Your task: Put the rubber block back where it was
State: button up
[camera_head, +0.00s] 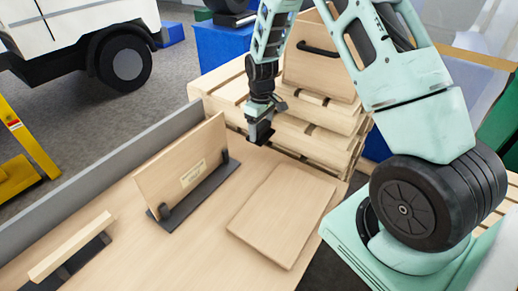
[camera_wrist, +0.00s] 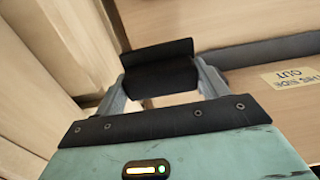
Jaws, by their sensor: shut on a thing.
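My gripper (camera_head: 261,122) is shut on the rubber block, a small black block (camera_head: 261,134). It holds the block in the air over the back of the wooden table, between the upright board and the stacked pallets. In the wrist view, the black block (camera_wrist: 160,68) sits between the two grey fingers. I cannot tell from these views how far it is above the table. An upright wooden board (camera_head: 182,160) with a label stands in a dark holder (camera_head: 208,188) to the left of my gripper. Its label also shows in the wrist view (camera_wrist: 290,77).
A flat wooden board (camera_head: 282,213) lies on the table (camera_head: 180,255) in front of my gripper. Stacked pallets (camera_head: 318,146) with a handled wooden box (camera_head: 322,62) stand behind. A grey wall (camera_head: 95,180) edges the left. A wooden strip (camera_head: 70,248) rests on dark supports at lower left.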

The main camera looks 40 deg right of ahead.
notch_tip(320, 180, down, 9)
jog(key=p, duration=0.2)
jog(key=shift+f+p, duration=0.1)
jog(key=shift+p, duration=0.25)
jog(key=shift+f, duration=0.15)
jog(key=o, duration=0.9)
